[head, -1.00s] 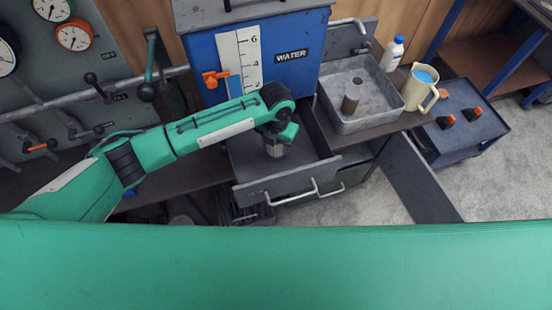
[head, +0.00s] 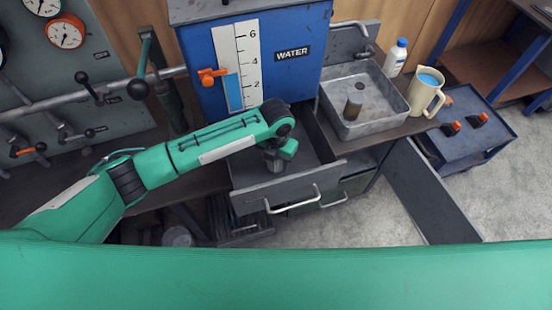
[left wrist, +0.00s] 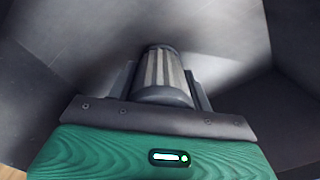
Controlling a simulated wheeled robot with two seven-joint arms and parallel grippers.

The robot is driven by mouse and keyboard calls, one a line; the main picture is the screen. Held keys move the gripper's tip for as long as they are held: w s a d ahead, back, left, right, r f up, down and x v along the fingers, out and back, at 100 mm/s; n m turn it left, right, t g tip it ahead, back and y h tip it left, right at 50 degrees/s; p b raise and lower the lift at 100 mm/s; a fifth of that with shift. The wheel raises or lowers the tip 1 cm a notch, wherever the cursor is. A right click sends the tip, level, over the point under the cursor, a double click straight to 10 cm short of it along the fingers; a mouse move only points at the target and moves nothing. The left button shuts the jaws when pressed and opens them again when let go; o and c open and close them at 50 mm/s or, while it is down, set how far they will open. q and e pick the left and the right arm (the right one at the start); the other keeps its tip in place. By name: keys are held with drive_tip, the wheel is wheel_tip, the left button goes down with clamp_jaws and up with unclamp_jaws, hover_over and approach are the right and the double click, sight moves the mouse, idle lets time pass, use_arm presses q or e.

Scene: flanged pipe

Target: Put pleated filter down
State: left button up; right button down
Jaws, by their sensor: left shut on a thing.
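My left gripper (head: 274,163) reaches from the left into the opening of a pulled-out grey drawer (head: 290,187). In the left wrist view my left gripper (left wrist: 163,88) is shut on the pleated filter (left wrist: 163,68), a pale ribbed cylinder with a grey collar. The filter points away from the wrist camera towards the drawer's inside, with grey walls around it. I cannot tell whether its far end touches the drawer floor. In the head view the filter is mostly hidden by the gripper. My right gripper is not in view.
A blue water tank (head: 260,58) stands behind the drawer. A cream jug (head: 424,92) and a white bottle (head: 395,57) stand beside the sink. Valve levers and gauges are at left.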

use_arm(q)
drive_tip(key=shift+f, duration=0.1)
drive_tip(key=o, duration=1.1)
wheel_tip(320, 180, up, 12)
drive_tip(key=shift+r, duration=0.1)
